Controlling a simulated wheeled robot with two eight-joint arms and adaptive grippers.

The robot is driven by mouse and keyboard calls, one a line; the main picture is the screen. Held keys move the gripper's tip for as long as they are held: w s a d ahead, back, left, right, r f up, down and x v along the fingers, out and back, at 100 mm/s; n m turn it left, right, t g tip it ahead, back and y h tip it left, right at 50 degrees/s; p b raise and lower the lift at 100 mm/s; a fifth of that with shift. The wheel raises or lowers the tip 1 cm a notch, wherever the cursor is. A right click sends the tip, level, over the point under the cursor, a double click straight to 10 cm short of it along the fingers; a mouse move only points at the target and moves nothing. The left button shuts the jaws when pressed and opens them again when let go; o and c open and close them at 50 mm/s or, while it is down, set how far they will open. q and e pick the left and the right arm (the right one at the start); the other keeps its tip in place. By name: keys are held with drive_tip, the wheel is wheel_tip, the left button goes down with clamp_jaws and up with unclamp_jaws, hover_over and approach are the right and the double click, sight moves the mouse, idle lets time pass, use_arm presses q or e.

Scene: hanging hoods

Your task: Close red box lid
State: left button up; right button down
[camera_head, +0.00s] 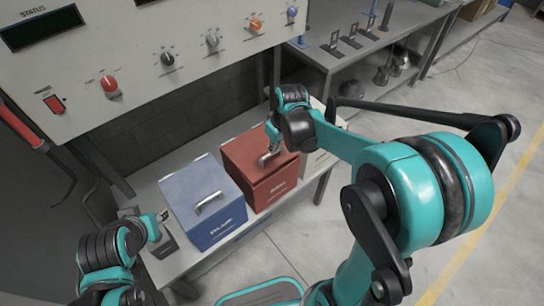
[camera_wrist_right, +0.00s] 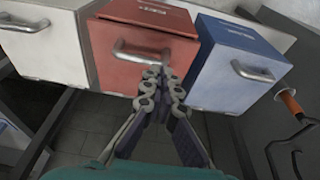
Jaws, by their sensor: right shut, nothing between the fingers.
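The red box (camera_head: 283,190) stands on the low shelf, between a blue box and a pale box. The lid also shows in the right wrist view (camera_wrist_right: 112,62). My right gripper (camera_wrist_right: 163,76) is shut and empty, its fingertips close to the lid's handle (camera_wrist_right: 145,50); I cannot tell if they touch. In the head view the right gripper (camera_head: 272,140) is over the lid. My left gripper (camera_head: 160,216) is left of the blue box, jaws unclear.
The blue box (camera_head: 215,225) with a handle stands left of the red box. The pale box (camera_wrist_right: 45,45) is on its other side. A control panel (camera_head: 140,60) with knobs overhangs the shelf. A grey table (camera_head: 330,50) stands behind on the right. The floor at front is clear.

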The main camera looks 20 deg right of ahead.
drive_tip(key=b, duration=0.5)
hover_over(271, 177)
drive_tip(key=s+x, duration=0.1)
drive_tip(key=x, duration=0.7)
drive_tip(key=s+d+x, duration=0.1)
drive_tip(key=x, duration=0.2)
drive_tip(key=shift+s+f, duration=0.2)
drive_tip(key=shift+f, duration=0.55)
drive_tip(key=shift+s+f, duration=0.1)
drive_tip(key=shift+f, duration=0.45)
drive_tip(key=f+b, duration=0.3)
drive_tip(key=shift+s+d+f, duration=0.1)
drive_tip(key=shift+s+f, duration=0.2)
drive_tip(key=shift+f, duration=0.05)
drive_tip(key=shift+s+r, duration=0.1)
